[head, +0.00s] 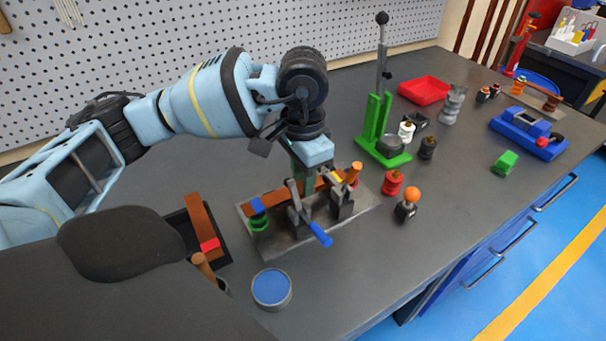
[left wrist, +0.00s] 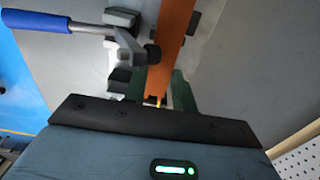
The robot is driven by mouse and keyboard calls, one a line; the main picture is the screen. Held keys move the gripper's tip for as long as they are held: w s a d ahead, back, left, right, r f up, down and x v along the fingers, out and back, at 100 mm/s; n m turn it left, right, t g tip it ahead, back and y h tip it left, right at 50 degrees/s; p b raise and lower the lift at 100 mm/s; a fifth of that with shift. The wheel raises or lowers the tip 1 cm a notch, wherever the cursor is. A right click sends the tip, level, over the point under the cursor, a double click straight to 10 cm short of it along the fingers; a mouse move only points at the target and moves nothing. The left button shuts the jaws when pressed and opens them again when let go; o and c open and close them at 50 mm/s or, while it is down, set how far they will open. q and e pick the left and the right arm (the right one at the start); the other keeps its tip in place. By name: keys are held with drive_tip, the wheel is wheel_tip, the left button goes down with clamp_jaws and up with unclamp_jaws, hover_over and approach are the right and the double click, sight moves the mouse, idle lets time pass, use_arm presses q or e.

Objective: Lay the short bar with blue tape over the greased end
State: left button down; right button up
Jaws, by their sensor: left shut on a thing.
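A copper bar with blue tape (head: 257,205) at its left end lies along the grey fixture plate (head: 280,240). The taped end is over a green stand-off. My left gripper (head: 306,178) is above the plate, pointing down, shut on this bar. In the left wrist view the copper bar (left wrist: 176,35) runs between the green fingers (left wrist: 160,95). A small yellow patch (head: 336,179) shows near the bar's right part. I cannot make out any grease or whether the bar rests fully. My right gripper is not in view.
A toggle clamp with a blue handle (head: 320,235) stands close in front of the bar. A black tray (head: 222,257) holds a copper bar with red tape (head: 209,245). A round blue-topped tin (head: 271,288) stands in front. A green press (head: 378,135) stands at the right.

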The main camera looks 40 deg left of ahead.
use_arm(q)
drive_tip(key=shift+f+b, duration=0.3)
drive_tip(key=shift+f, duration=0.1)
idle(0.4)
drive_tip(key=c, duration=1.1)
unclamp_jaws()
drive_tip(key=shift+o, duration=0.2)
drive_tip(key=shift+r, duration=0.1)
wheel_tip(320, 180, up, 8)
drive_tip(key=shift+f, duration=0.15)
